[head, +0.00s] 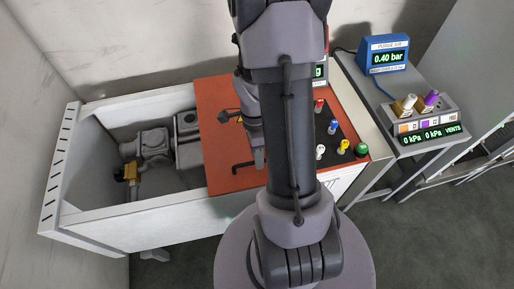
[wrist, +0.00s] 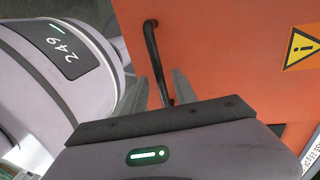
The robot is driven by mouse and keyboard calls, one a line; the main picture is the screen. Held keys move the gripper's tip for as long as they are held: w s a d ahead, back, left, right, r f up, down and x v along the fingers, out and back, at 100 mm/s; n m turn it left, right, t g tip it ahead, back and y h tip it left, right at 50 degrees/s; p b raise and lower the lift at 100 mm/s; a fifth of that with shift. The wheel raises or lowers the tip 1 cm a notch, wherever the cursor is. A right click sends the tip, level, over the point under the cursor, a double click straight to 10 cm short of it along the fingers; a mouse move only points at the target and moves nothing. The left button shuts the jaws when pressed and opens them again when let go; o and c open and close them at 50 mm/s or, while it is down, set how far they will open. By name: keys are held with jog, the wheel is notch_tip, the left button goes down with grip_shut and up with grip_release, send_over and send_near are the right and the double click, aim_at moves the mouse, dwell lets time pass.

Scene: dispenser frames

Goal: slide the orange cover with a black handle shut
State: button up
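The orange cover (head: 215,125) lies flat over the middle of a white cabinet, and its left part is uncovered. The cover fills much of the wrist view (wrist: 230,50). Its black handle (head: 241,167) is a bent bar near the front edge, partly hidden by my arm in the head view. In the wrist view the handle (wrist: 152,48) runs down between the two grey fingers of my gripper (wrist: 161,82). My gripper looks open around the bar, with small gaps; firm contact is not visible.
The open bay holds grey pump machinery with a brass valve (head: 131,172). The white end wall (head: 62,170) stands at the far left. A panel with coloured knobs (head: 338,135) is right of my arm. A blue gauge box (head: 383,55) stands on a side bench.

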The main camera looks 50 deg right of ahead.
notch_tip(320, 180, up, 17)
jog(key=w+d+p, duration=0.2)
jog(key=p, duration=0.4)
jog(key=shift+w+p, duration=0.3)
jog(key=shift+w, duration=0.1)
jog(key=shift+a, duration=0.1)
